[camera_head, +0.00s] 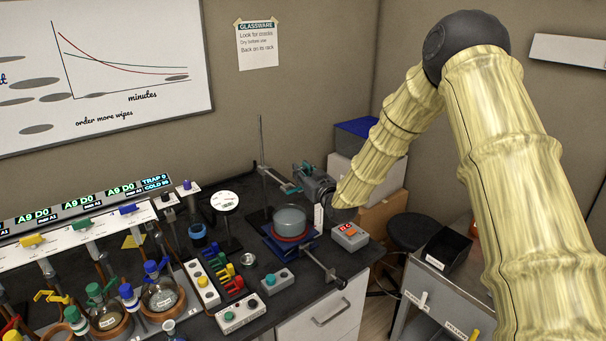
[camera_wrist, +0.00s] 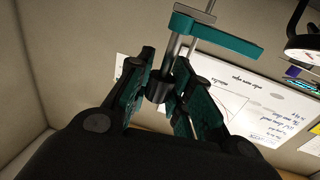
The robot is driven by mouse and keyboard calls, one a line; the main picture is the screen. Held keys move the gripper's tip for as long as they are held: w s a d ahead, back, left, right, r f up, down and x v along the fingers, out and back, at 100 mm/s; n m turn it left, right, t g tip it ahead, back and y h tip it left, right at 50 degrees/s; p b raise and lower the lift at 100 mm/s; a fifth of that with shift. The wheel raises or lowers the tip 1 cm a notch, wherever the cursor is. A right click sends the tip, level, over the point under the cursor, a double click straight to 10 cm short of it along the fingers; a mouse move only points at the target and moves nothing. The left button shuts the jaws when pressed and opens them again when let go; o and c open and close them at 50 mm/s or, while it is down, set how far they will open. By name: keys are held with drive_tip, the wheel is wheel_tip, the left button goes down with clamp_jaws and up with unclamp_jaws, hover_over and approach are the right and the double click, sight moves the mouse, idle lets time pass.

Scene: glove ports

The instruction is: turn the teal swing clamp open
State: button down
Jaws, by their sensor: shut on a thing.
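The teal swing clamp (camera_head: 287,187) is on the bench by a thin upright rod, above and behind a glass vessel. In the wrist view its flat teal arm (camera_wrist: 215,35) reaches to the right from a metal stem. A dark round piece (camera_wrist: 158,91) is at the near end of that stem. My gripper (camera_wrist: 172,88) has its fingers on both sides of this dark piece and is shut on it. The exact contact is partly hidden by the fingers. In the head view my gripper (camera_head: 313,186) is beside the clamp, partly hidden by my arm.
A glass vessel (camera_head: 290,219) stands on a blue stand (camera_head: 281,247) just below the clamp. Several flasks and coloured valves crowd the bench at left. A black stool (camera_head: 410,231) stands right of the bench.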

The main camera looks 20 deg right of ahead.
drive_tip(key=shift+f+y, duration=0.1)
drive_tip(key=shift+y, duration=0.2)
drive_tip(key=n+g+y+b, duration=0.1)
drive_tip(key=n+y+b, duration=0.2)
drive_tip(key=y, duration=0.1)
drive_tip(key=shift+d+g, duration=0.1)
drive_tip(key=shift+g, duration=0.3)
drive_tip(key=n+g+y+b, duration=0.1)
drive_tip(key=n+g+y, duration=0.4)
drive_tip(key=n+y, duration=0.1)
drive_tip(key=shift+g+y+b, duration=0.3)
drive_tip(key=shift+g+y, duration=0.1)
drive_tip(key=shift+y, duration=0.1)
drive_tip(key=n+g+y+b, duration=0.1)
drive_tip(key=n+g, duration=0.1)
drive_tip(key=g, duration=0.1)
drive_tip(key=n+g+y+b, duration=0.1)
drive_tip(key=n+g, duration=0.1)
drive_tip(key=g, duration=0.1)
drive_tip(key=shift+f+n+g+y+b, duration=0.1)
drive_tip(key=shift+n+g+y+b, duration=0.25)
drive_tip(key=shift+n+g+y, duration=0.05)
drive_tip(key=shift+n+g+b, duration=0.5)
drive_tip(key=shift+n+g, duration=0.3)
drive_tip(key=shift+g, duration=0.5)
drive_tip(key=shift+r+g, duration=0.25)
drive_tip(key=shift+g, duration=0.05)
drive_tip(key=c, duration=1.3)
unclamp_jaws()
drive_tip(key=shift+o, duration=0.2)
